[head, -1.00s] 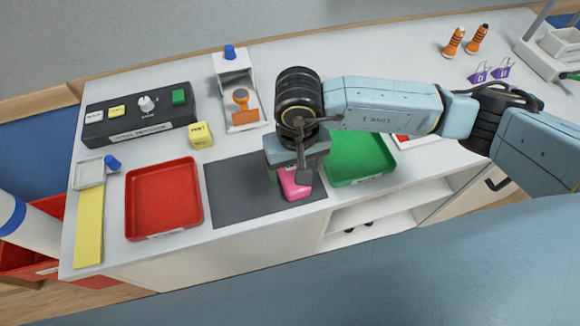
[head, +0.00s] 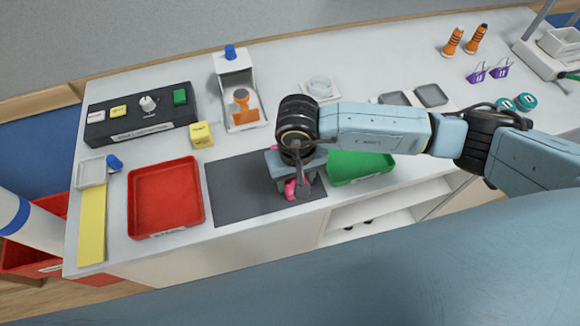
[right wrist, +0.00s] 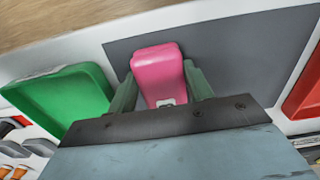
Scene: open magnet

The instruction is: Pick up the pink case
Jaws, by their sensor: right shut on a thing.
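The pink case (head: 291,189) is at the right part of the dark grey mat (head: 235,190) in the head view, partly hidden by my right gripper. My right gripper (head: 297,186) reaches down over it from above. In the right wrist view the pink case (right wrist: 158,74) sits between the two fingers of the right gripper (right wrist: 160,90), which is shut on it. Whether the case touches the mat or is held just above it, I cannot tell. My left gripper is not in view.
A red tray (head: 166,226) lies left of the mat and a green tray (head: 360,168) right of it. Behind stand a control box (head: 140,132), a yellow block (head: 202,134) and a white holder with an orange item (head: 240,105). The counter's front edge is close to the mat.

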